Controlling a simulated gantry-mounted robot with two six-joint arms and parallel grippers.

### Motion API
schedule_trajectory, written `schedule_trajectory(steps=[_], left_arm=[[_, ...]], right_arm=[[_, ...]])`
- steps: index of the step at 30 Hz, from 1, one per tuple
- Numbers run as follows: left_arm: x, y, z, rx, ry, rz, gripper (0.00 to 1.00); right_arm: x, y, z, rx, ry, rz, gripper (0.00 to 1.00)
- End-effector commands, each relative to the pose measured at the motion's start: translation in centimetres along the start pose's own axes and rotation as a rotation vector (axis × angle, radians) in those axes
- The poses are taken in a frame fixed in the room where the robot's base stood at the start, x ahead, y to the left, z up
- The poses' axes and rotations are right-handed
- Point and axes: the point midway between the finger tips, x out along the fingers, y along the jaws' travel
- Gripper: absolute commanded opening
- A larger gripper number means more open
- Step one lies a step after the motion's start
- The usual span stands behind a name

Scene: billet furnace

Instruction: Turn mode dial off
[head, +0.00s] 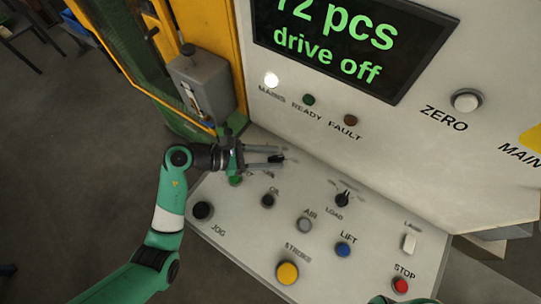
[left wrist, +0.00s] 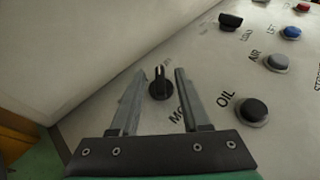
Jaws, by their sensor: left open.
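The mode dial (left wrist: 160,84) is a small black knob with a raised grip bar on the sloped light-grey panel. Its label is partly covered by a finger, with only "MO" readable in the left wrist view. My left gripper (head: 270,155) is open. Its two fingers lie on either side of the dial in the left wrist view, with visible gaps, apart from it. In the head view the dial (head: 278,158) is a dark spot at the fingertips, partly hidden.
The black LOAD selector (head: 343,198) stands to the right. Nearby are the OIL button (head: 267,201), AIR button (head: 304,225), blue LIFT button (head: 343,249), yellow STROKE button (head: 288,272) and red STOP button (head: 400,285). The display (head: 345,40) reads "drive off". The upright panel wall rises behind.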

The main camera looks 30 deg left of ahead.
Motion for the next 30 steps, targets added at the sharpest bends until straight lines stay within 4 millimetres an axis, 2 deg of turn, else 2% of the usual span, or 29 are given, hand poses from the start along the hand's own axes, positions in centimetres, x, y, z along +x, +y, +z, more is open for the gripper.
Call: schedule_trajectory(steps=[2, 10, 22, 30], left_arm=[[0.0, 0.0, 0.0, 0.0, 0.0, 0.0, 0.46], [-0.1, 0.0, 0.0, 0.0, 0.0, 0.0, 0.0], [-0.1, 0.0, 0.1, -0.004, -0.001, 0.007, 0.0], [-0.1, -0.3, 0.5, -0.043, 0.0, 0.086, 0.0]], right_arm=[[0.0, 0.0, 0.0, 0.0, 0.0, 0.0, 0.0], [0.0, 0.0, 0.0, 0.0, 0.0, 0.0, 0.0], [0.2, 0.0, -0.2, 0.0, 0.0, 0.0, 0.0], [1.9, 0.0, -1.8, 0.0, 0.0, 0.0, 0.0]])
